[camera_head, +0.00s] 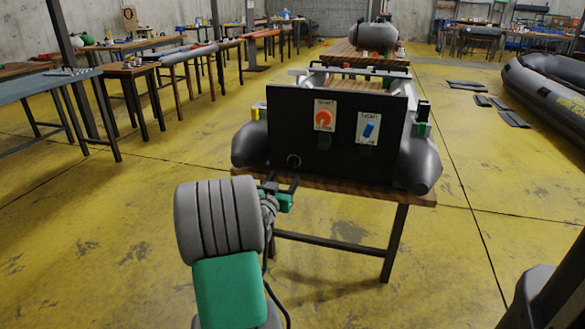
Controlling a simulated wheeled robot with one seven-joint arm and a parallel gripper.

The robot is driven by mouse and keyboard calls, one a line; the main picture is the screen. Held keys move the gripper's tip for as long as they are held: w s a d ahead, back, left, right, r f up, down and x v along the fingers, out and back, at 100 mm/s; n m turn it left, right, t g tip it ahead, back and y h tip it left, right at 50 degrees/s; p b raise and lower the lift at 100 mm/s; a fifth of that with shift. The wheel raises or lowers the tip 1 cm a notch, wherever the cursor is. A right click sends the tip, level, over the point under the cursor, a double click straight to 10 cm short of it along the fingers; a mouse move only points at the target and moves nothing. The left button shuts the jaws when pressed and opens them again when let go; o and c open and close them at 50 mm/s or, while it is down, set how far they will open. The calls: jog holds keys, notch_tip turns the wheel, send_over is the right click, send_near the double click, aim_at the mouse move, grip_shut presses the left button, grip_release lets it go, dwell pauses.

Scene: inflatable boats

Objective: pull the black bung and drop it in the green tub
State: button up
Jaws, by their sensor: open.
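The boat's black transom board (375,105) faces me, with a grey tube end at each side. Low on its left part is a round black fitting with a pale rim (293,161), which looks like the bung in its hole. My gripper (283,186) is open just below and slightly left of it, pointing at the board. Its jaws look empty; whether they touch the bung cannot be told. A small green thing (421,130) stands at the right of the transom, below a black one; I cannot tell if it is the green tub.
The boat rests on a wooden table (340,190) with dark legs. Workbenches line the left; another grey boat (545,95) lies right. Yellow floor around the table is mostly clear.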

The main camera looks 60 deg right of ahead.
aim_at(290, 167)
jog(key=d, duration=0.3)
jog(key=w+d+p, duration=0.1)
jog(key=d, duration=0.2)
jog(key=d+p, duration=0.1)
jog(key=d, duration=0.2)
jog(key=shift+w, duration=0.2)
jog(key=shift+a+b, duration=0.1)
jog(key=shift+b, duration=0.4)
dwell(0.9)
grip_shut()
dwell(0.8)
jog(key=shift+a, duration=0.15)
jog(key=shift+s+a+b, duration=0.25)
jog(key=shift+a+b, duration=0.4)
jog(key=shift+a, duration=0.75)
jog(key=shift+s+a+b, duration=0.2)
jog(key=shift+a+b, duration=0.4)
jog(key=shift+a, duration=0.8)
